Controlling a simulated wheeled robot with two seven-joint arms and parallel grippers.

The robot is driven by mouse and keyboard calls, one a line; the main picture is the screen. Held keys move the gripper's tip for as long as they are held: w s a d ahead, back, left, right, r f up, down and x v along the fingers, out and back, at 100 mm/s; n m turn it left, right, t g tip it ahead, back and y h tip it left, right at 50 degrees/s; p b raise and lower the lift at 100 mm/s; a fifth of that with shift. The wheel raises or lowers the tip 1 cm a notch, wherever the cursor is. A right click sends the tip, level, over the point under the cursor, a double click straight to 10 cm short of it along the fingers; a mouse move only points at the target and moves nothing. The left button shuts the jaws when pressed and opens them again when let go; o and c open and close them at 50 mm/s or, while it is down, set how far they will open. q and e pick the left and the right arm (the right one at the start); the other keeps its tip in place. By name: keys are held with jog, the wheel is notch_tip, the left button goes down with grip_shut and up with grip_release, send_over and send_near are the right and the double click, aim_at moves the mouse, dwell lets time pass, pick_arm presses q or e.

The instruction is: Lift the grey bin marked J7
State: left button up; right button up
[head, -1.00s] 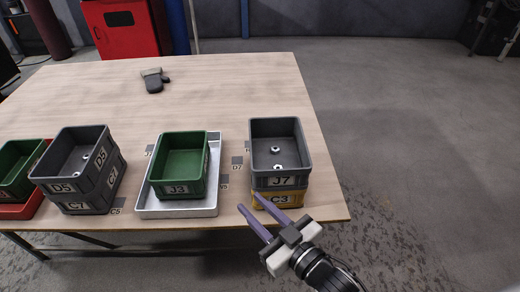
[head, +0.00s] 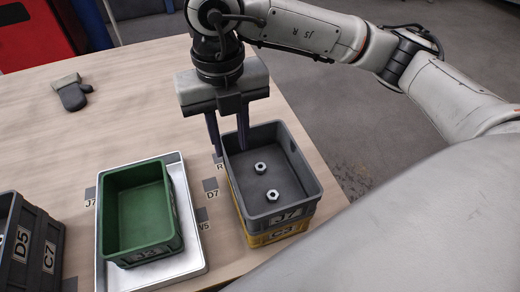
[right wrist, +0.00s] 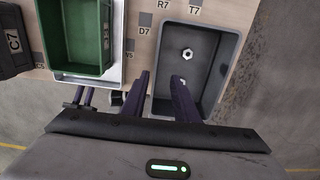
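The grey bin marked J7 (head: 305,190) is stacked on a yellow bin marked C3 (head: 276,236) near the table's right edge. Two hex nuts (head: 272,195) lie on its floor. My right gripper (head: 230,152) is open at the bin's left wall, fingers pointing down. One finger appears outside that wall and the other over the inside. The right wrist view shows the grey bin (right wrist: 213,75) with the gripper's fingers (right wrist: 161,85) on either side of its left wall. I cannot tell whether they touch it.
A green bin marked J3 (head: 138,210) sits in a silver tray (head: 187,225) left of the stack. Dark grey bins marked D5 and C7 (head: 28,245) stand at far left. A glove (head: 71,92) lies toward the back. Labelled squares (head: 210,184) mark the table.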

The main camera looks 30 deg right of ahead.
aim_at(231, 173)
jog(key=f, duration=0.2)
jog(key=s+f, duration=0.1)
jog(key=f, duration=0.2)
jog(key=a+f+p, duration=0.1)
jog(key=f, duration=0.2)
jog(key=shift+s+a+f, duration=0.1)
jog(key=shift+s, duration=0.05)
jog(key=shift+f, duration=0.45)
jog(key=shift+c, duration=0.2)
grip_shut()
jog(key=shift+r, duration=0.1)
dwell(0.6)
